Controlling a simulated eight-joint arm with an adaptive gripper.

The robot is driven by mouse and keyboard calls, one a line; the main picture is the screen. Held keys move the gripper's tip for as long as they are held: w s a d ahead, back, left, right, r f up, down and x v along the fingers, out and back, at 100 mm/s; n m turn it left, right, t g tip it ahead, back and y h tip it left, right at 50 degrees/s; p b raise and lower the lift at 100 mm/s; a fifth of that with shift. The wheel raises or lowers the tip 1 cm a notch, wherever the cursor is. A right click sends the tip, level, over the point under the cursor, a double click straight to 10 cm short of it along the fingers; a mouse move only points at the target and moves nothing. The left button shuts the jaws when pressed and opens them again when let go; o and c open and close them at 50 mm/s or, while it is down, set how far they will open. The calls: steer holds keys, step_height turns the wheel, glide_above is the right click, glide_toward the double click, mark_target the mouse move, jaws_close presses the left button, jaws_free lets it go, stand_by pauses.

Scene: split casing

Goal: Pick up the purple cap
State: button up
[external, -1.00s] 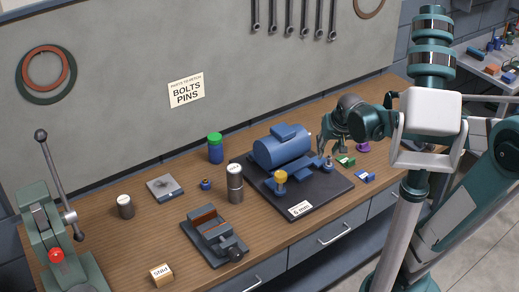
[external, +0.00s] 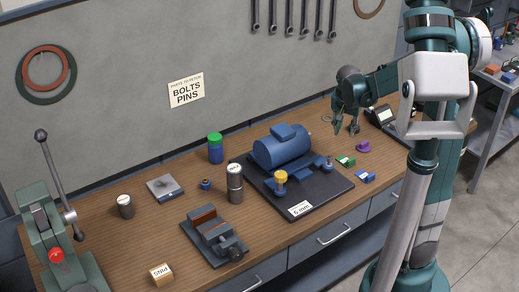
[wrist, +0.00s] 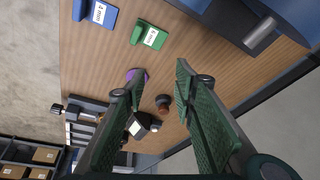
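The purple cap (external: 363,147) sits on the wooden bench, right of the green block, in the external view. In the wrist view the purple cap (wrist: 136,74) is just beyond the tip of the left finger, which seems to cover part of it. My gripper (external: 346,130) hangs above the bench, up and left of the cap in the external view. In the wrist view my gripper (wrist: 152,80) has its two green fingers wide apart with nothing held between them.
A green block (external: 345,161) and a blue block (external: 365,178) lie near the cap. The blue motor (external: 282,148) stands on a dark plate (external: 317,198) to the left. A dark device (external: 381,116) stands at the back right. A brown round thing (wrist: 163,101) shows between my fingers.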

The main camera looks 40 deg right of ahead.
mark_target(364, 142)
steer(key=d+f+m+p, duration=0.1)
steer(key=d, duration=0.3)
steer(key=d+f+m+g+p, duration=0.1)
steer(key=d+f+m+p, duration=0.1)
steer(key=d, duration=0.2)
steer(key=w+d+f+m+g+p, duration=0.1)
steer(key=d+f, duration=0.1)
steer(key=d, duration=0.2)
steer(key=shift+d+f+m, duration=0.15)
steer(key=shift+m, duration=0.15)
steer(key=shift+f, duration=0.15)
steer(key=shift+x, duration=1.15)
steer(key=shift+d+f, duration=0.1)
steer(key=shift+x, duration=2.5)
jaws_close()
